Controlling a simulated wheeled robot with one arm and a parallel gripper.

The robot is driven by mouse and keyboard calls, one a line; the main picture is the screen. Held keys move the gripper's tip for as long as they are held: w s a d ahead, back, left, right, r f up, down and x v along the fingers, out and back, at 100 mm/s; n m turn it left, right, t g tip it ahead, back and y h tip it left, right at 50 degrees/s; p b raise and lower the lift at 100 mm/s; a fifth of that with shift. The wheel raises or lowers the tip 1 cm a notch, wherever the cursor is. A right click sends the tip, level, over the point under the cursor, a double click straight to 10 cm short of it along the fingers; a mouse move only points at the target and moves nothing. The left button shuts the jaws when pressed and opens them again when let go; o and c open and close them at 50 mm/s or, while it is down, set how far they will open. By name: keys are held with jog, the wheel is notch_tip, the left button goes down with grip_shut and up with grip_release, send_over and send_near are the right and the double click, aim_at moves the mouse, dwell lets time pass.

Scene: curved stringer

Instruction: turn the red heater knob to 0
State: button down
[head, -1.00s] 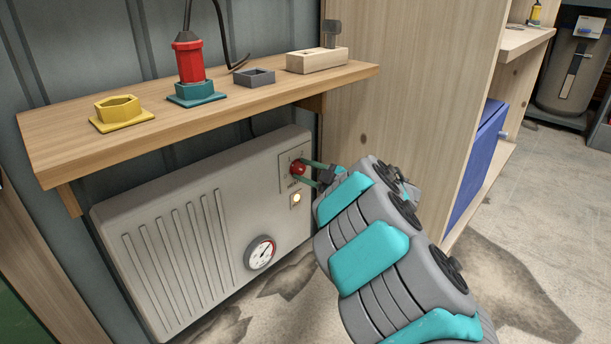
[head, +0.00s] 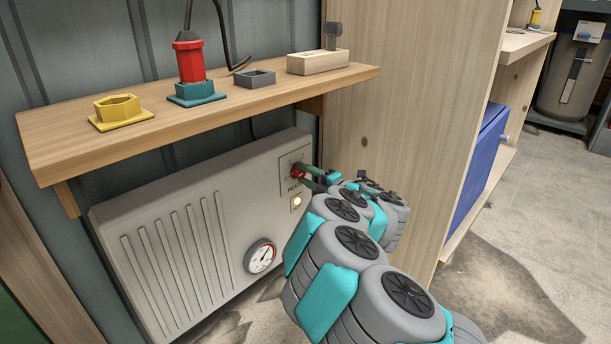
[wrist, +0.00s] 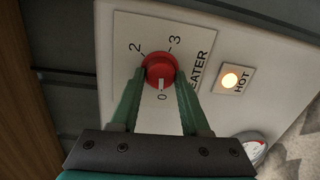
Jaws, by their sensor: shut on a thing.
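The red heater knob (head: 297,172) sits at the upper right of the pale heater (head: 150,240). In the wrist view the knob (wrist: 160,68) has a white pointer mark directed at the printed 0 (wrist: 162,98). The 2 and 3 show on its far side, and the 1 cannot be seen. My gripper (head: 309,176) reaches the knob from the right in the head view. In the wrist view its green fingers (wrist: 159,80) are shut on the knob, one on each side.
The HOT lamp (wrist: 231,78) beside the knob glows. A round gauge (head: 260,256) is lower on the heater. A wooden shelf (head: 200,108) with several fixtures overhangs the heater. A wooden side panel (head: 400,110) stands close to the right.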

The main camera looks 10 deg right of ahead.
jog(key=shift+f+n, duration=0.1)
jog(key=shift+n, duration=0.5)
jog(key=shift+c, duration=1.9)
grip_release()
jog(key=v, duration=0.7)
jog(key=shift+s+p, duration=0.4)
jog(key=shift+p, duration=0.05)
jog(key=shift+d, duration=0.15)
